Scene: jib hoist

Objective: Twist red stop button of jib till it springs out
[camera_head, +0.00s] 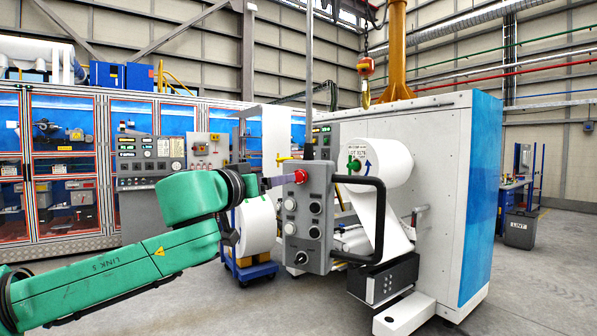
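The red stop button (300,176) sits near the top of the grey jib control pendant (318,236), which hangs upright from a pole in the middle of the view. The pendant also carries several round knobs and buttons below it and a black handle (381,220) on its right. My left gripper (293,179) comes in from the left, with a pale finger reaching the red button's left side. The other finger is not clearly visible, so I cannot tell whether the gripper is closed on the button or only beside it. My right gripper is out of view.
A white machine with a paper roll (376,162) stands close behind the pendant. A yellow jib column (397,50) with a hoist hook (366,97) rises behind it. Another roll on a blue dolly (251,271) stands behind my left arm. Open floor lies in front.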

